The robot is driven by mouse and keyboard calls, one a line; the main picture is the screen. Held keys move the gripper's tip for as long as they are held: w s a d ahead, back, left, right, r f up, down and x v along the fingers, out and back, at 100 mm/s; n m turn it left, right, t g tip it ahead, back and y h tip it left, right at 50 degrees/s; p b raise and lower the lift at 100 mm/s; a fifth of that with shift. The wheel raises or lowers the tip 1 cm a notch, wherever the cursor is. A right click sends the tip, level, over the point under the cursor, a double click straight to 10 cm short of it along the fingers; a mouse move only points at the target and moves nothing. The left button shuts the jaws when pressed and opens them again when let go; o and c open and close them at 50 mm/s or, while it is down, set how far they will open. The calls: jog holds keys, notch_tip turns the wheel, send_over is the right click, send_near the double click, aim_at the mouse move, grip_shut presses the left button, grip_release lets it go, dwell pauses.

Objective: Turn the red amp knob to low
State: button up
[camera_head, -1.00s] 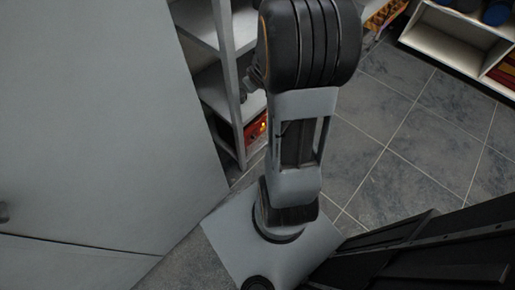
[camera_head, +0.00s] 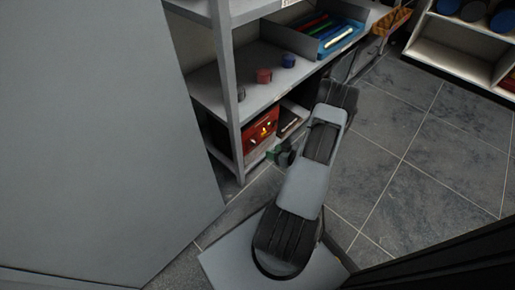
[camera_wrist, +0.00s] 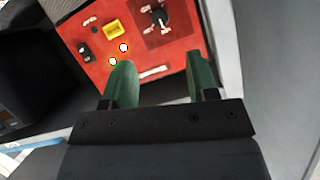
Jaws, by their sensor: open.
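The red amp (camera_head: 262,131) stands on the lowest level of the grey shelf, its front lit by a small orange glow. In the wrist view the red amp panel (camera_wrist: 142,55) fills the top of the picture. A round dark knob with pale prongs (camera_wrist: 158,17) sits on it, near the top edge. My gripper (camera_wrist: 160,68) is open and empty, its green fingers spread in front of the panel, below the knob and apart from it. In the head view my gripper (camera_head: 281,153) is small, partly hidden by my arm, just in front of the amp.
The panel also bears a yellow part (camera_wrist: 112,30), a black switch (camera_wrist: 86,52) and two bright lights. A dark box (camera_wrist: 25,80) stands left of the amp. The shelf upright (camera_head: 229,95) and middle board (camera_head: 252,97) are close by. Tiled floor (camera_head: 405,140) is clear at right.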

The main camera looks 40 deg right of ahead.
aim_at(255, 144)
jog(key=b+x, duration=0.3)
jog(key=x, duration=0.7)
jog(key=shift+w+a+f+b, duration=0.1)
jog(key=shift+w+b, duration=0.25)
jog(key=shift+w, duration=0.05)
jog(key=c, duration=0.9)
